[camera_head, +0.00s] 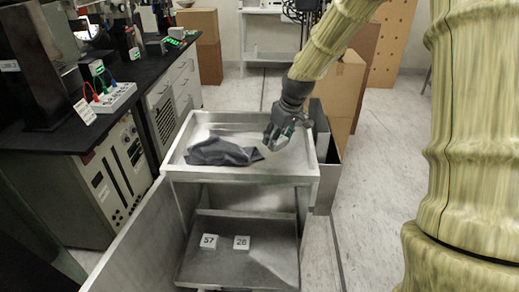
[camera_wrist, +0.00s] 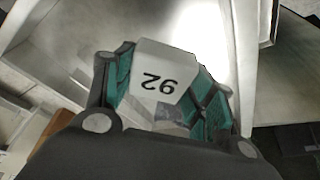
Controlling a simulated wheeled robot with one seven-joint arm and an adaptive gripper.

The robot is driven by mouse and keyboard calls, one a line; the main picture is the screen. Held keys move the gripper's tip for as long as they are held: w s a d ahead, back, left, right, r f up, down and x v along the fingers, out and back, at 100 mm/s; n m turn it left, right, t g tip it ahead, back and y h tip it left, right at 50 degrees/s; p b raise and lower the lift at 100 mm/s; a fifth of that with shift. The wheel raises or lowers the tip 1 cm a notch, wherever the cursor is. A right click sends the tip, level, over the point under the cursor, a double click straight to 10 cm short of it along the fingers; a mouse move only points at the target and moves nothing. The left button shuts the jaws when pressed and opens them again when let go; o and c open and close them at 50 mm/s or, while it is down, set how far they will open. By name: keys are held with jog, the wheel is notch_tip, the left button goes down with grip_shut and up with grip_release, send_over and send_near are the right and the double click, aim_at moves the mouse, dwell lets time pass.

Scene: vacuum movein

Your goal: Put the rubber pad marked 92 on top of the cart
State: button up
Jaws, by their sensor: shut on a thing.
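The rubber pad marked 92 (camera_wrist: 164,62) is a white block, its number upside down in the wrist view. My gripper (camera_wrist: 158,88) is shut on it, with a green-lined finger on each side. In the head view my gripper (camera_head: 274,140) is over the right part of the cart's top tray, and the pad is mostly hidden by the fingers. I cannot tell whether the pad touches the tray. The cart (camera_head: 241,179) is light grey metal with a raised rim around its top and a lower shelf.
A dark grey cloth (camera_head: 222,151) lies crumpled on the tray, left of my gripper. Blocks marked 57 (camera_head: 209,241) and 26 (camera_head: 241,242) sit on the lower shelf. A black-topped bench (camera_head: 140,80) with instruments stands left. Cardboard boxes (camera_head: 342,88) stand behind. Floor is clear at right.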

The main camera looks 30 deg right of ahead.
aim_at(281, 148)
jog(key=f, duration=0.2)
jog(key=d+f, duration=0.1)
jog(key=f, duration=0.1)
jog(key=shift+s+d+f, duration=0.1)
jog(key=shift+s, duration=0.3)
jog(key=shift+f+p, duration=0.3)
jog(key=shift+f, duration=1.9)
jog(key=shift+r, duration=0.1)
jog(key=o, duration=1)
jog(key=shift+f, duration=0.2)
jog(key=shift+r, duration=0.15)
